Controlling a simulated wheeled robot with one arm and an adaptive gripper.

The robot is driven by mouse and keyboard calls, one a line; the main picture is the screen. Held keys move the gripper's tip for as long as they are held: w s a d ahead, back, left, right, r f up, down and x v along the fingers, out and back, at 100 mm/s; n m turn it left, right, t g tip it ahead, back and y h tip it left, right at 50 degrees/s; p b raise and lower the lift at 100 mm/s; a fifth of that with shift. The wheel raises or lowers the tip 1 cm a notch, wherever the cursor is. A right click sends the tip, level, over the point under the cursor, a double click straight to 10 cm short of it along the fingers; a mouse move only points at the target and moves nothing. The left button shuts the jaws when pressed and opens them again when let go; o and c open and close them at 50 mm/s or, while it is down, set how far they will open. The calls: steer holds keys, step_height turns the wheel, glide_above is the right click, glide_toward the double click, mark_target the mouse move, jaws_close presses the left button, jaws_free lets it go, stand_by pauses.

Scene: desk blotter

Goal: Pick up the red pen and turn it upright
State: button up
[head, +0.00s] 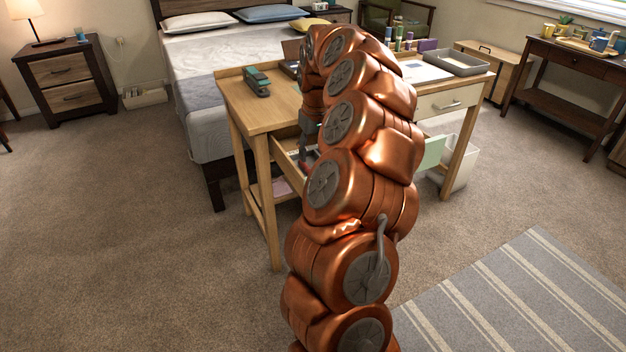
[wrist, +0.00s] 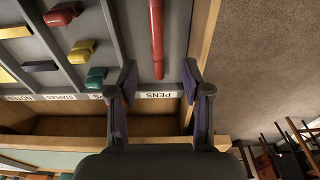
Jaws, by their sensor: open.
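The red pen (wrist: 157,38) lies lengthwise in a narrow grey organizer compartment marked PENS, seen in the wrist view. Its upper end runs out of the top of the picture. My gripper (wrist: 158,72) is open and empty, with one finger on each side of the pen's line and the pen's near end between the fingertips. I cannot tell how high the fingers are above the organizer. In the head view my copper arm reaches over the open desk drawer (head: 284,157) and hides most of it; I cannot make out the pen there.
Other compartments hold red, yellow and green small items (wrist: 82,51), with labels such as STAPLES and NOTES. The wooden drawer wall (wrist: 204,38) is close on the right. On the desk (head: 245,110) stand a green stapler (head: 257,82) and a grey tray (head: 458,62).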

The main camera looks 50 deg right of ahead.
steer(key=shift+d+f, duration=0.3)
steer(key=shift+f, duration=0.1)
steer(key=shift+w+f+b, duration=0.15)
steer(key=shift+f+b, duration=0.3)
steer(key=shift+f, duration=1.3)
steer(key=shift+w+f+b, duration=0.15)
steer(key=shift+f+b, duration=0.3)
steer(key=shift+f, duration=1.3)
jaws_close()
